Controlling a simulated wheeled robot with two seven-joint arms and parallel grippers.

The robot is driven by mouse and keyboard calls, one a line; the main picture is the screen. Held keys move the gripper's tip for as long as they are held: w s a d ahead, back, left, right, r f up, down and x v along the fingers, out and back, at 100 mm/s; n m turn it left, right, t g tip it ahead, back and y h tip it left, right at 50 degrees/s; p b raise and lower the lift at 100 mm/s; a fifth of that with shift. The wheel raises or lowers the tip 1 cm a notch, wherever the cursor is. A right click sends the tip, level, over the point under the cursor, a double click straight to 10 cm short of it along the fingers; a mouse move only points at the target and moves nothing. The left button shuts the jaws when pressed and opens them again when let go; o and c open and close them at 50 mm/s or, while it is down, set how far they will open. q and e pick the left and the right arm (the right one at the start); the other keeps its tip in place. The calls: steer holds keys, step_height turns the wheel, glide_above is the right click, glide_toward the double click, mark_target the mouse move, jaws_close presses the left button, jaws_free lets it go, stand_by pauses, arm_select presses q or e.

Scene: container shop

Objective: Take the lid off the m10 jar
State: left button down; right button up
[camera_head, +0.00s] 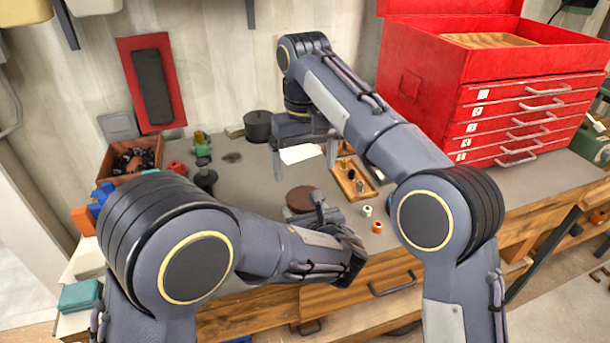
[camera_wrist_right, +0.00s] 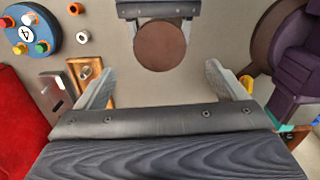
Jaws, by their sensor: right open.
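A round brown lid (camera_head: 300,198) tops what I take to be the m10 jar, on the grey bench top in the head view; no label can be read. In the right wrist view the lid (camera_wrist_right: 163,46) shows from above, and the jar body is hidden under it. My left gripper (camera_head: 320,207) is low at the lid, its fingers on either side; whether they press on the jar cannot be seen. My right gripper (camera_head: 304,160) is open and empty, pointing down above and behind the lid. Its spread fingers (camera_wrist_right: 160,80) show in the wrist view.
A wooden tray (camera_head: 353,180) with small parts stands right of the lid, with a white piece (camera_head: 366,211) and an orange piece (camera_head: 377,227) near it. A red drawer cabinet (camera_head: 475,90) fills the back right. A black pot (camera_head: 258,126) and green-and-dark items (camera_head: 203,150) stand behind.

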mark_target(305, 197)
steer(key=m, duration=0.4)
steer(key=shift+m, duration=0.5)
steer(key=shift+d+f, duration=0.1)
steer(key=shift+f, duration=0.1)
step_height(305, 197, down, 7)
steer(key=shift+f, duration=0.2)
steer(key=shift+c, duration=0.3)
steer(key=c, duration=1)
steer(key=n, duration=0.6)
steer(key=shift+n, duration=0.3)
steer(key=n, duration=0.5)
steer(key=shift+n, duration=0.3)
